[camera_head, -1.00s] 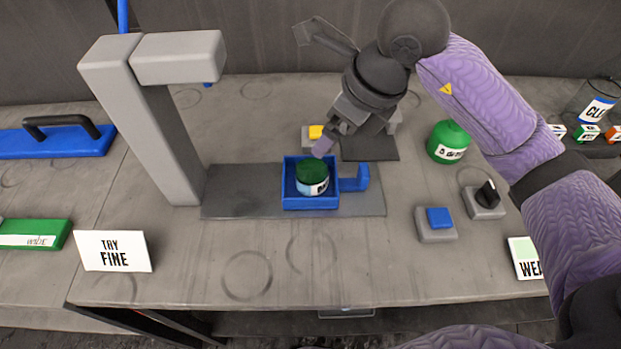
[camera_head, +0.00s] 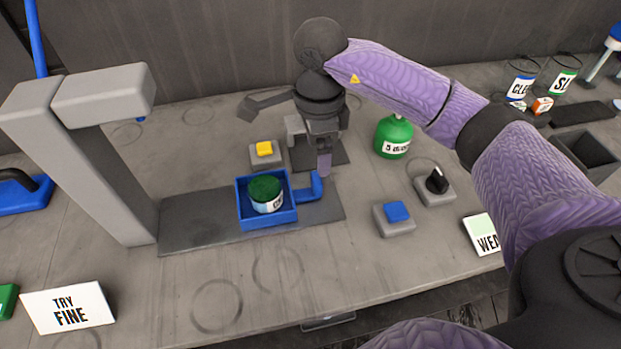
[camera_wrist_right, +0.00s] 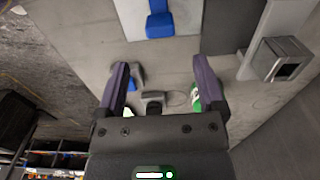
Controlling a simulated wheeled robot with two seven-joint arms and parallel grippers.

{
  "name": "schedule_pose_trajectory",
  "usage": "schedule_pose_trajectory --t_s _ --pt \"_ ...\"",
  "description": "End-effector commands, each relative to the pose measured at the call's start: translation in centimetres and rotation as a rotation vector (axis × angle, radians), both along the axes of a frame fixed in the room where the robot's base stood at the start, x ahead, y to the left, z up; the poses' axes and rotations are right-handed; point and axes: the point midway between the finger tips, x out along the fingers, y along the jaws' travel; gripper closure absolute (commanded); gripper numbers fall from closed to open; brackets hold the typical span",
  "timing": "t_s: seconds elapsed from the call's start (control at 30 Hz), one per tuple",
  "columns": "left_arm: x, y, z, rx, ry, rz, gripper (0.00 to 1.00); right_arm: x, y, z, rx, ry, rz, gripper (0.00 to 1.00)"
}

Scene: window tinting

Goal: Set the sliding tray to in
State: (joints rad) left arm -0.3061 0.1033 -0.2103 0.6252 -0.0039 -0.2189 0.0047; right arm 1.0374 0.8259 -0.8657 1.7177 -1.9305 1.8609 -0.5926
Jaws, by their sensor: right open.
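The sliding tray (camera_head: 268,220) is a blue open box on a dark grey track (camera_head: 195,225), right of the grey column. A jar (camera_head: 265,193) with a dark green top and a pale label stands in it. A blue handle (camera_head: 316,188) sticks out from the tray's right side and turns up at its end. My right gripper (camera_head: 324,172) points down just behind the handle's end, apparently not holding it. In the wrist view its fingers (camera_wrist_right: 160,78) are spread and empty, with the blue handle (camera_wrist_right: 160,25) ahead of them. My left gripper is not in view.
A grey column with an overhanging head (camera_head: 105,95) stands left of the tray. A yellow button (camera_head: 264,149), green bottle (camera_head: 393,138), blue button (camera_head: 396,211) and black knob (camera_head: 437,181) surround the handle's side.

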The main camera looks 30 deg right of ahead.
Motion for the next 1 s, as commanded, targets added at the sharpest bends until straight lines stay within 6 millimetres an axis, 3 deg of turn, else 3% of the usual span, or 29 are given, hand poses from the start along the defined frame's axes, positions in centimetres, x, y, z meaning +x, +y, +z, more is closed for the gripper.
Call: schedule_pose_trajectory --t_s 0.1,0.3,0.67,1.0 --pt "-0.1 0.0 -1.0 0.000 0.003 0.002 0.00 -0.1 0.0 -3.4 0.001 0.005 0.000 0.12" --pt "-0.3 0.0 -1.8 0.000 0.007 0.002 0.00 0.0 0.1 -7.2 0.002 0.002 -0.001 0.12" --pt "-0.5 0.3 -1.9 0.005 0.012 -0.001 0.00 0.0 0.1 -8.0 0.002 -0.003 -0.001 0.12" --pt "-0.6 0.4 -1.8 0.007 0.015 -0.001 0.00 0.0 0.1 -8.0 0.002 -0.003 -0.002 0.84"
